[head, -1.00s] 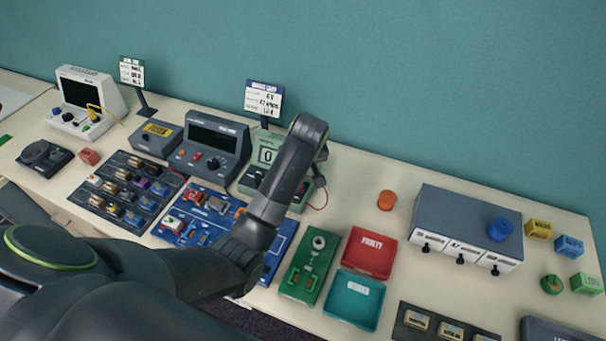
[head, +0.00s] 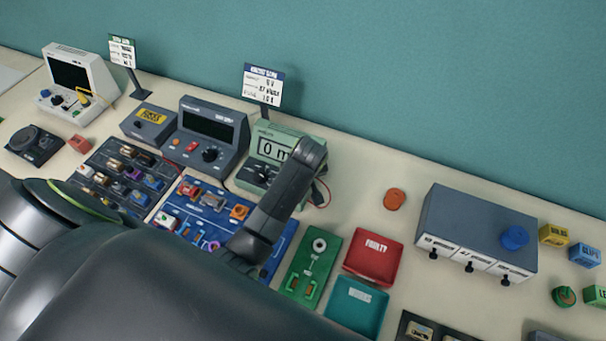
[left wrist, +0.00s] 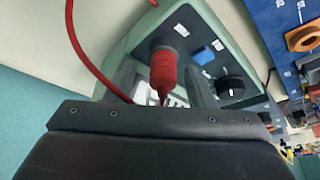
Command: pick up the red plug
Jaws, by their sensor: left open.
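The red plug (left wrist: 163,72) shows in the left wrist view, at the corner of a pale green meter (left wrist: 215,30), with a red cable running from it. The meter (head: 272,146) stands at the back of the table in the head view, its display partly showing; the plug is hidden there behind my left arm. My left gripper (left wrist: 162,88) is open, with one grey finger on each side of the plug. I cannot tell whether the fingers touch it. My right gripper is not in view.
A grey bench meter (head: 208,135) stands left of the green meter, and a sign (head: 262,88) behind it. A blue circuit board (head: 190,232) lies in front. A green board (head: 312,262), red tray (head: 375,257) and teal tray (head: 352,308) lie to the right.

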